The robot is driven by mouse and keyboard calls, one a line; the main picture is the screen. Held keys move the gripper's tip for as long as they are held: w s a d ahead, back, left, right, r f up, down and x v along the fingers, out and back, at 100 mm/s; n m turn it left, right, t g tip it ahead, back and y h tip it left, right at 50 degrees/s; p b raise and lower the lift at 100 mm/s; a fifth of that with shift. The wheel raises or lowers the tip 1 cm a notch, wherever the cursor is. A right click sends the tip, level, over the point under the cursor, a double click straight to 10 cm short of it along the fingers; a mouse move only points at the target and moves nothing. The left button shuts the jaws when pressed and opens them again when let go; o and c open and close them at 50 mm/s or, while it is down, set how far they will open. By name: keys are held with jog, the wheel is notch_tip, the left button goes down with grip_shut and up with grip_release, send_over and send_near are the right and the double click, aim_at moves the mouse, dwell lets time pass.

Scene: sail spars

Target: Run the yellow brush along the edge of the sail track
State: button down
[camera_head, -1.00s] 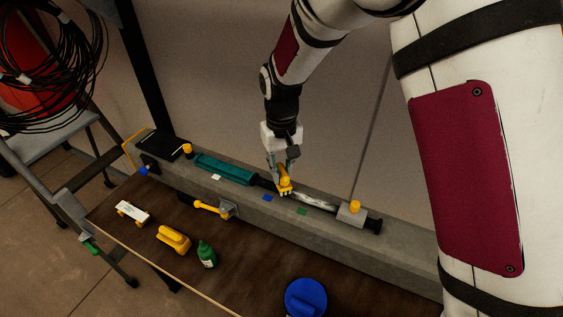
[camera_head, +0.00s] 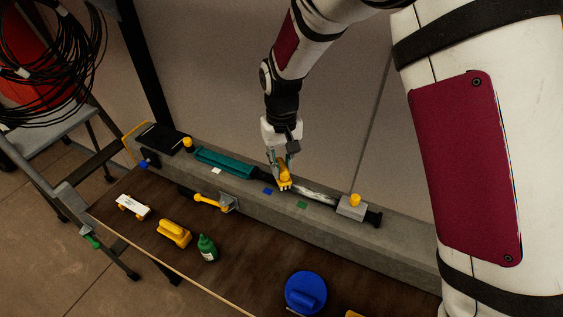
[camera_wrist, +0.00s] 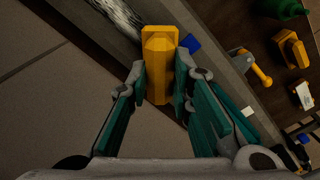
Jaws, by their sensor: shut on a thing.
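My gripper (camera_head: 282,170) is shut on the yellow brush (camera_head: 285,183). In the wrist view the brush (camera_wrist: 159,60) stands between the two fingers of my gripper (camera_wrist: 160,78). The brush is at the spar, between its teal part (camera_head: 224,160) and its streaked white-grey stretch (camera_head: 316,194), which I take as the sail track. The streaked stretch also shows at the top of the wrist view (camera_wrist: 122,14). The brush hides the spar under it, and I cannot tell whether its bristles touch the edge.
A grey clamp with a yellow knob (camera_head: 355,200) holds the right end. The brown bench (camera_head: 150,235) carries a white-topped brush (camera_head: 133,206), a yellow tool (camera_head: 174,234), a green bottle (camera_head: 208,248) and a blue round lid (camera_head: 305,293). A ladder (camera_head: 75,130) stands left.

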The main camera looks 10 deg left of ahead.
jog(key=shift+f, duration=0.55)
dwell(0.8)
jog(key=shift+s+d+p, duration=0.2)
jog(key=shift+s+d, duration=0.05)
jog(key=shift+d, duration=0.45)
jog(key=shift+s+d+p, duration=0.2)
jog(key=shift+s+d, duration=0.05)
jog(key=shift+d, duration=0.4)
jog(key=shift+s+d+p, duration=0.25)
jog(key=shift+d, duration=0.4)
jog(key=shift+s+d+p, duration=0.2)
jog(key=shift+d, duration=0.45)
